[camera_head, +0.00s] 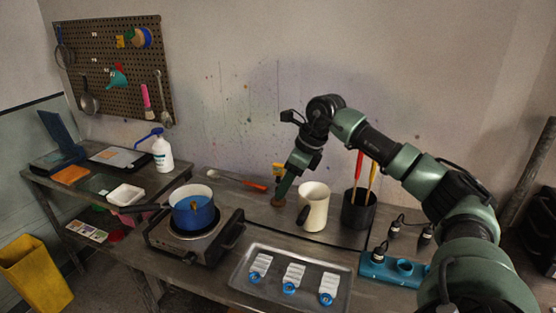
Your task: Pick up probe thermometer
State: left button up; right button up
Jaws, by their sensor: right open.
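My right arm reaches in from the right, and its gripper (283,188) points down over the back of the bench, left of the cream jug. It is open. A small yellow item (278,169) shows just behind the fingers; it may be the probe thermometer, but the gripper hides much of it. A small brown round piece (277,203) shows at the bench below the fingertips. I cannot tell whether the fingers touch either one. My left gripper is not in view.
A cream jug (313,208) and a black pot of tools (358,210) stand right of the gripper. A blue pan (194,212) sits on a hotplate (178,244) at left. A red-handled tool (252,186) lies behind. A metal tray (240,283) and blue rack (378,270) are in front.

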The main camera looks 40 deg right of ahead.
aim_at(279, 170)
jog(key=i+l, duration=0.35)
jog(key=l, duration=0.15)
jog(key=i+l, duration=0.4)
jog(key=l, duration=0.1)
